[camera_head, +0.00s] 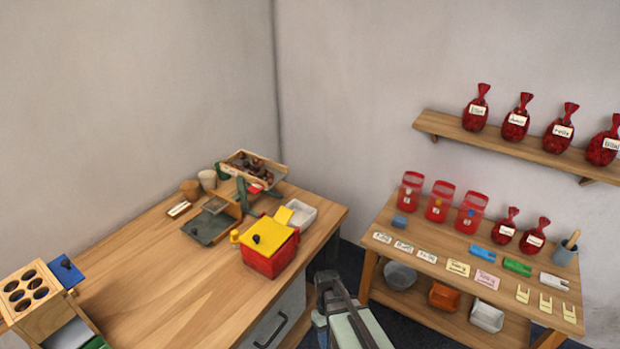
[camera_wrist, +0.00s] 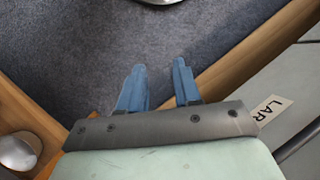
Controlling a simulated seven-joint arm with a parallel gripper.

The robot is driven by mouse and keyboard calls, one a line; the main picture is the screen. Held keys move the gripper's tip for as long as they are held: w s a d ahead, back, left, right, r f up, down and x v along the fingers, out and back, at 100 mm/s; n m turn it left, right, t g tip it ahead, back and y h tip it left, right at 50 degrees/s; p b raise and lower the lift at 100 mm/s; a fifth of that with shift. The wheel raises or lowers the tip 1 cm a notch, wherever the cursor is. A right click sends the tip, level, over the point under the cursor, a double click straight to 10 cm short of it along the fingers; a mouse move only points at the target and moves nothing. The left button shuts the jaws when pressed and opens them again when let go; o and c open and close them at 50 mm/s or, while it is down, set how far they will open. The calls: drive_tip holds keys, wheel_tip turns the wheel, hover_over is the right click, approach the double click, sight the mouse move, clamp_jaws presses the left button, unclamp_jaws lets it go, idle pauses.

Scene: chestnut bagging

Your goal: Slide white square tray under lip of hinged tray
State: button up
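A white square tray (camera_head: 300,214) sits on the wooden table, near its right edge and behind the red box with a yellow lid. The hinged tray (camera_head: 240,163), a shallow wooden tray holding chestnuts, stands raised on a green stand to the back left of the white tray. The white tray is apart from it, and the space under its lip is partly hidden. My gripper (camera_wrist: 159,80) is open and empty, with its two blue fingers apart above the dark carpet. In the head view it is low in the middle, off the table's right edge, away from both trays.
The red box (camera_head: 268,262) stands in front of the white tray. A dark green plate (camera_head: 200,229) and cups (camera_head: 208,179) lie to the left. A shelf table (camera_head: 440,262) with red bags, labels and bowls stands at right. The table's middle is clear.

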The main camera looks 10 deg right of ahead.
drive_tip(key=w+r+n, duration=0.2)
drive_tip(key=w+r, duration=0.6)
wheel_tip(320, 180, up, 26)
drive_tip(key=r+n+t, duration=0.1)
drive_tip(key=n+t, duration=0.2)
drive_tip(key=t, duration=0.3)
hover_over(306, 205)
drive_tip(key=s+d, duration=0.1)
drive_tip(key=shift+s+d+f+y, duration=0.1)
drive_tip(key=shift+f+y, duration=0.15)
drive_tip(key=shift+y, duration=0.05)
drive_tip(key=shift+f, duration=0.1)
drive_tip(key=f, duration=0.4)
drive_tip(key=w+a+f, duration=0.1)
drive_tip(key=f, duration=0.8)
drive_tip(key=shift+w+a+f, duration=0.15)
drive_tip(key=shift+w+f, duration=0.1)
drive_tip(key=shift+f, duration=0.05)
clamp_jaws()
